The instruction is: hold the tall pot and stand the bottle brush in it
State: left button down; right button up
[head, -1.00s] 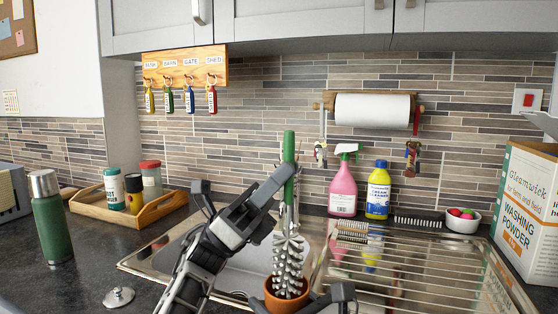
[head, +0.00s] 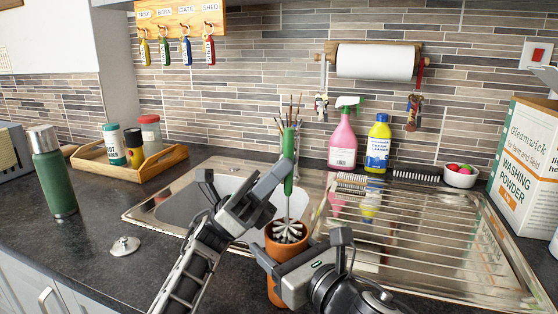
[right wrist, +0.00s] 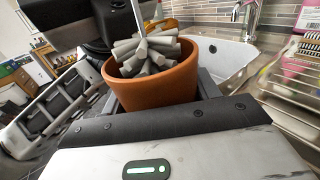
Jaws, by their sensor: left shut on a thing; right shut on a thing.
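The bottle brush has a green handle (head: 289,150), a thin metal stem and grey bristles. My left gripper (head: 283,181) is shut on the green handle above the pot. My right gripper (head: 298,262) is shut on the pot and holds it near the sink's front edge. In the right wrist view the pot (right wrist: 155,88) is close, with bristles (right wrist: 148,55) spread in its mouth. The pot's base is partly hidden.
The steel sink with its drainer (head: 420,245) lies behind and right. A pink spray bottle (head: 342,140), a yellow cleaner bottle (head: 378,145) and a washing powder box (head: 525,165) stand along the back and right. A green flask (head: 52,172), wooden tray (head: 155,165) and plug (head: 125,246) are left.

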pick_arm(q)
jog(key=shift+f, duration=0.1)
pick_arm(e)
jog(key=shift+f, duration=0.15)
pick_arm(q)
jog(key=c, duration=1.4)
grip_release()
jog(key=v, duration=0.7)
jog(key=shift+a+f, duration=0.2)
pick_arm(e)
jog(key=o, duration=1)
pick_arm(q)
jog(key=shift+w, duration=0.1)
